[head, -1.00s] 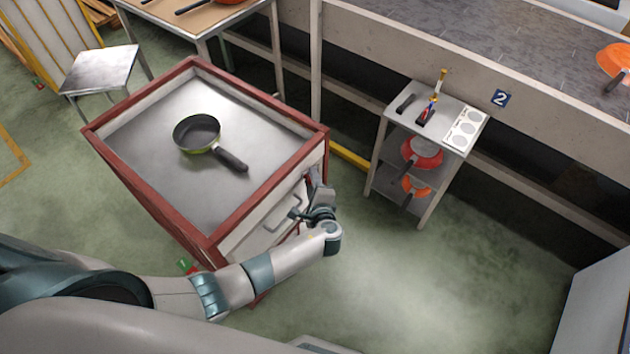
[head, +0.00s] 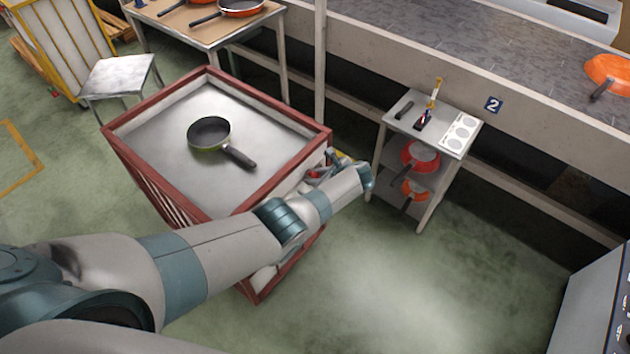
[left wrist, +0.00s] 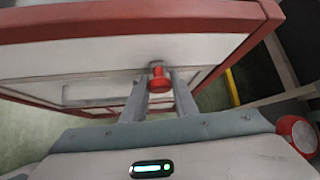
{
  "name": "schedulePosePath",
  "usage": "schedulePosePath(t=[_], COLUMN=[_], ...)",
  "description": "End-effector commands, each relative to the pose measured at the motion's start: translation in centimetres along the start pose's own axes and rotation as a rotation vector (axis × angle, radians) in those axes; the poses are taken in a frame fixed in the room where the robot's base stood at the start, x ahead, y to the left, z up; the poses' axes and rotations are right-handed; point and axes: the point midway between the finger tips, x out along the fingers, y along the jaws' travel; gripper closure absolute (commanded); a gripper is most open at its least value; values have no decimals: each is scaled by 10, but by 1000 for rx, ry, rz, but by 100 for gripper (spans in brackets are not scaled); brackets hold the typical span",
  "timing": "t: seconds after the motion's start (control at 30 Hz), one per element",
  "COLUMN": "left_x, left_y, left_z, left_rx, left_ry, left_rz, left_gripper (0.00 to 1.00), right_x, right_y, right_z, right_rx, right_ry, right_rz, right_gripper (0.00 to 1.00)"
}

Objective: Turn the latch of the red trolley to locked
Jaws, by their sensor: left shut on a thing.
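The red trolley (head: 222,212) has a red frame and a grey top, and stands left of centre in the head view. A green frying pan (head: 210,133) with a dark handle lies on its top. The latch (left wrist: 159,79), a small red knob on a round mount, is on the trolley's white end panel below the red rim. My left gripper (left wrist: 160,82) has its fingers on either side of the latch and is shut on it. In the head view my left gripper (head: 322,168) is at the trolley's right end, mostly hidden by my wrist. My right gripper is not in view.
A small grey cart (head: 425,122) with orange pans on its shelf stands right of the trolley. Behind runs a long conveyor (head: 440,45). A metal stool (head: 118,75) is near the trolley's far left corner. The floor in front right is clear.

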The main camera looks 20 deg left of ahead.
Motion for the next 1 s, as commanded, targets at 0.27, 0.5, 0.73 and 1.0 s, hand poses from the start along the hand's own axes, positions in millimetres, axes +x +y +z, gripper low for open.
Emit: schedulePosePath(t=[0.27,0.5,0.73,1.0], left_x=[2,1,1,1], left_y=[1,1,1,1], left_z=[-2,-1,0,0], left_rx=[94,130,136,136], left_ry=[-1,0,0,-1], left_rz=[94,131,137,136], left_gripper=[100,100,100,62], right_x=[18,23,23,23], right_y=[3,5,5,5], right_z=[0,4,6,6], right_rx=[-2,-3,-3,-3], right_ry=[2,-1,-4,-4], right_rz=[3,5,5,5], right_gripper=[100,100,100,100])
